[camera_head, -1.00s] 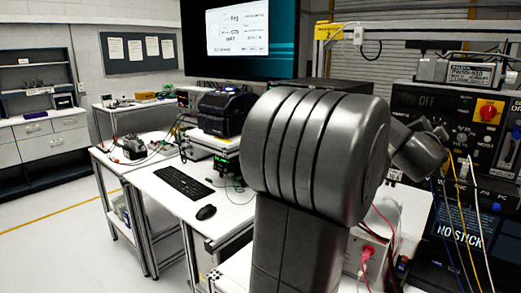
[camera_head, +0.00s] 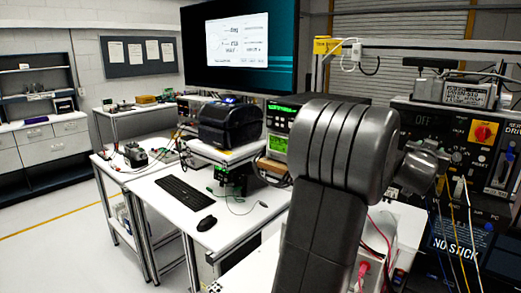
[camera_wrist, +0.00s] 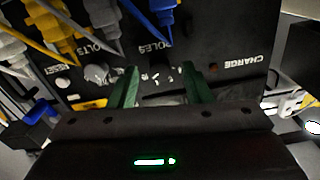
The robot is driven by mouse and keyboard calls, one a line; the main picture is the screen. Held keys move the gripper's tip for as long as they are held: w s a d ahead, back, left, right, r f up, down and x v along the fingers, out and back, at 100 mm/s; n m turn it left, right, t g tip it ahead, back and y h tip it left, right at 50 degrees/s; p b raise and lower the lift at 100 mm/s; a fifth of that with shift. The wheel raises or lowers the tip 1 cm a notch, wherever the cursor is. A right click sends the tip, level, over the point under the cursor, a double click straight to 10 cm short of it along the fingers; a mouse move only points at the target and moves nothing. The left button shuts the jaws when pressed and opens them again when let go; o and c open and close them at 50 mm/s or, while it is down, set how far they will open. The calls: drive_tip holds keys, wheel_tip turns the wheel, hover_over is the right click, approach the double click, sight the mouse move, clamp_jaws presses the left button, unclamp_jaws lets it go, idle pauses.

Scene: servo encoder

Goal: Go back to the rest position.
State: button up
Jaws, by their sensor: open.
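My gripper shows in the wrist view (camera_wrist: 160,88) as two green fingers standing apart, with nothing seen between them. Beyond the fingers is the black panel of the servo encoder unit (camera_wrist: 225,45), marked CHARGE, POLES, VOLTS and RESET, with yellow, blue and white plugs and leads. In the head view my arm fills the right middle and its far end reaches toward the black unit (camera_head: 420,120) at the right. The gripper fingers are hidden there behind my arm. I cannot tell the gap between the fingers and the panel.
A white bench with a keyboard (camera_head: 186,196), a mouse (camera_head: 207,223) and a black printer-like device (camera_head: 230,122) stands left of my arm. A large monitor (camera_head: 240,48) hangs behind. A white box with red leads (camera_head: 370,262) sits below my arm. Floor at left is clear.

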drive_tip(key=shift+b+v, duration=0.45)
drive_tip(key=shift+v, duration=1.6)
drive_tip(key=shift+a, duration=0.1)
